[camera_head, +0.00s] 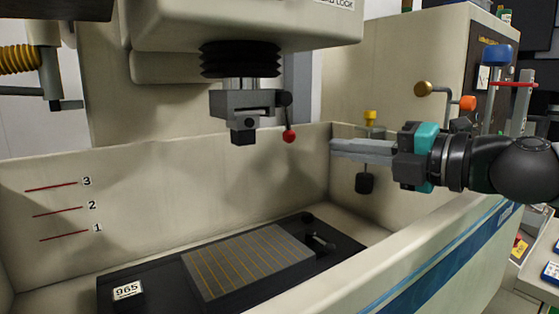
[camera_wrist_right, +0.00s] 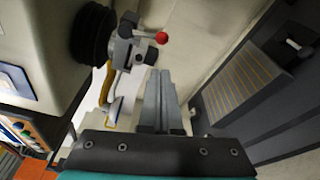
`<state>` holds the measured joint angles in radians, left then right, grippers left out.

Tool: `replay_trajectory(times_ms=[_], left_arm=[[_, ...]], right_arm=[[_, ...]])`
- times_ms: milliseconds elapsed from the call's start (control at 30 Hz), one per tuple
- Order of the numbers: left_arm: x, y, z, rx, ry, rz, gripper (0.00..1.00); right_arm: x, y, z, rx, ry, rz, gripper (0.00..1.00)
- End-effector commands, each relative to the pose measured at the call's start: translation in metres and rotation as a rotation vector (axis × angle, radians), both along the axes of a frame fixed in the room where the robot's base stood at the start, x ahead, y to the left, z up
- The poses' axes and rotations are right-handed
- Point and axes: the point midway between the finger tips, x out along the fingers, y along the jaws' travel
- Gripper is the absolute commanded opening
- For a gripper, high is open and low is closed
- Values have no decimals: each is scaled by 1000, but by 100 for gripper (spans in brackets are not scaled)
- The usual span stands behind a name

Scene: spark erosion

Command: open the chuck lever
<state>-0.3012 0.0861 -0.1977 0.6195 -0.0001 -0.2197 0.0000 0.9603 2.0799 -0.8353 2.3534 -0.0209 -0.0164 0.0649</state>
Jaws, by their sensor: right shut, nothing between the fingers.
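The chuck (camera_head: 245,112) is a grey block with a dark lower jaw, hanging under the black bellows of the machine head. Its lever is a short dark arm ending in a red ball (camera_head: 289,136), which hangs down on the chuck's right side. The chuck (camera_wrist_right: 124,52) and the red ball (camera_wrist_right: 162,38) also show in the right wrist view, beyond the fingertips. My right gripper (camera_head: 334,148) comes in from the right with its long grey fingers shut and empty. Its tips point at the lever, with a gap between them and the red ball. My left gripper is not in view.
Below is the open tank with a dark base, a striped plate (camera_head: 248,262) and a block marked 965 (camera_head: 127,291). The tank's front wall (camera_head: 400,262) runs below my right arm. A dark knob (camera_head: 364,183) hangs near the fingers. The bellows (camera_head: 240,58) are above the chuck.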

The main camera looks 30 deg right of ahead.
Motion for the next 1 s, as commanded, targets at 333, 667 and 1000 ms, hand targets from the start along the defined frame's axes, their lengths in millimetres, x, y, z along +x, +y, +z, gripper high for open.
replay_trajectory(times_ms=[333, 667, 1000], left_arm=[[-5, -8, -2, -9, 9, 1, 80], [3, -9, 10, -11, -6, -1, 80], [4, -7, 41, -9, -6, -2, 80]], right_arm=[[0, 0, -2, 0, -1, 0, 0], [16, 7, -1, 1, 3, 4, 0], [52, 20, -2, 5, 2, 4, 0]])
